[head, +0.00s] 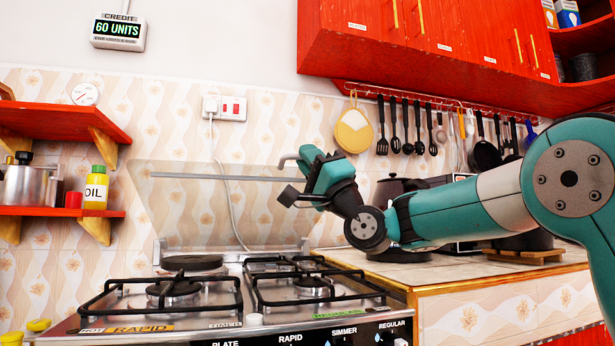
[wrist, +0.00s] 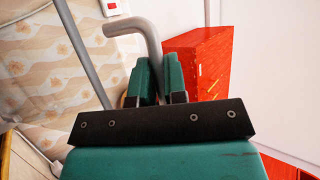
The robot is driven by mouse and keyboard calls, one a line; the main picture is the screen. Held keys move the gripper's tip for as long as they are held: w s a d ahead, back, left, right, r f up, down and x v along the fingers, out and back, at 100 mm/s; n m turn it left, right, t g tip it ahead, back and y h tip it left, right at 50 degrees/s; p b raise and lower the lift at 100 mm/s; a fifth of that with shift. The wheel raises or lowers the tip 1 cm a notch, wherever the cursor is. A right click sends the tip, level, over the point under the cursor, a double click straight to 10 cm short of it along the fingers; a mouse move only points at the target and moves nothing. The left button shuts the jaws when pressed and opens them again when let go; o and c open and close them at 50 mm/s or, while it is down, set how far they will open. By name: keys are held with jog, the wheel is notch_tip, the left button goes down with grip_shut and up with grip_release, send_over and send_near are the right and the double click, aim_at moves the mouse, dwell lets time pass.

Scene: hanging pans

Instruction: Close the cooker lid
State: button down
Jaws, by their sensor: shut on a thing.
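The cooker lid (head: 185,212) is a clear glass panel standing open at the back of the cooker (head: 215,315), leaning back toward the tiled wall. A grey metal handle bar (head: 220,176) runs across its upper part, with a bent end at the right. My gripper (head: 298,178) is at the lid's right side and shut on the bent end of the handle. The wrist view shows the curved grey handle end (wrist: 142,32) passing down between the two green fingers (wrist: 160,85). The exact contact is partly hidden by the fingers.
Black pan supports (head: 175,290) and burners cover the cooker top, with no pots on them. A tiled counter (head: 450,277) with a dark pot is at the right. Utensils (head: 407,140) hang under red cabinets (head: 430,40). Red shelves (head: 60,122) are at the left.

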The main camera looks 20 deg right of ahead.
jog(key=shift+s+f+n+y+b, duration=0.25)
jog(key=shift+f+n+y+b, duration=0.1)
jog(key=shift+f+b, duration=0.3)
jog(key=shift+s+f+n+y+b, duration=0.25)
jog(key=shift+f+y+b, duration=0.1)
jog(key=shift+f+b, duration=0.3)
jog(key=shift+r, duration=0.1)
jog(key=c, duration=1.5)
grip_release()
jog(key=shift+a, duration=0.1)
jog(key=b+v, duration=0.6)
jog(key=v, duration=0.6)
jog(key=shift+s+r+b, duration=0.1)
jog(key=shift+r+b, duration=0.05)
jog(key=shift+b, duration=0.2)
